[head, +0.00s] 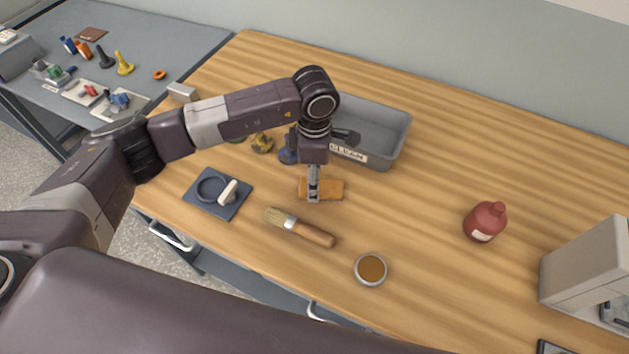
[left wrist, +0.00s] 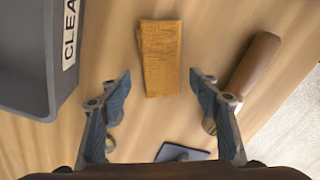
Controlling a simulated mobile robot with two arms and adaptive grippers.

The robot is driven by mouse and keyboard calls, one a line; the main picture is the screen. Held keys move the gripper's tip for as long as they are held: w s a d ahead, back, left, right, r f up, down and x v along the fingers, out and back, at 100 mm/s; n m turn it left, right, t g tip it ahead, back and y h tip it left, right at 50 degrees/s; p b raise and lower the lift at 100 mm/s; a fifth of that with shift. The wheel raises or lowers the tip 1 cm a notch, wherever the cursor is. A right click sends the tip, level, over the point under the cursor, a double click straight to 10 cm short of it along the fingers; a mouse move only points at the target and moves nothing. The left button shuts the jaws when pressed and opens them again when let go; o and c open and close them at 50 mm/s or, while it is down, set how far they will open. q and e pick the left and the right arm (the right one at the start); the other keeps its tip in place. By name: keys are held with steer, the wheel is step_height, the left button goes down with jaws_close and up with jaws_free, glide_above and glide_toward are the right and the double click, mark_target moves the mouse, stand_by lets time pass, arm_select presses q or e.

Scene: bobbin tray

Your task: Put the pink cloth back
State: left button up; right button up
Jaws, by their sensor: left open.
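I see no pink cloth in either view. A folded orange-tan cloth (head: 334,190) lies flat on the wooden table, in front of the grey bin marked CLEAN (head: 399,135). My left gripper (head: 313,196) points down over this cloth. In the left wrist view the left gripper (left wrist: 160,73) is open and empty, with its fingers on either side of the near end of the cloth (left wrist: 160,50). Whether the fingers touch the table cannot be told. The bin also shows in the left wrist view (left wrist: 48,85). My right gripper is in neither view.
A brush (head: 312,234) and a round dish of brown stuff (head: 371,269) lie nearer the front edge. A dark mat (head: 229,206) with a ring and a white piece is at left. A red bottle (head: 485,222) stands at right. The table right of the bin is clear.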

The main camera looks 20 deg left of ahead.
arm_select(q)
step_height(320, 180, up, 10)
steer(key=b, duration=0.2)
steer(key=shift+r, duration=0.2)
steer(key=shift+s, duration=0.1)
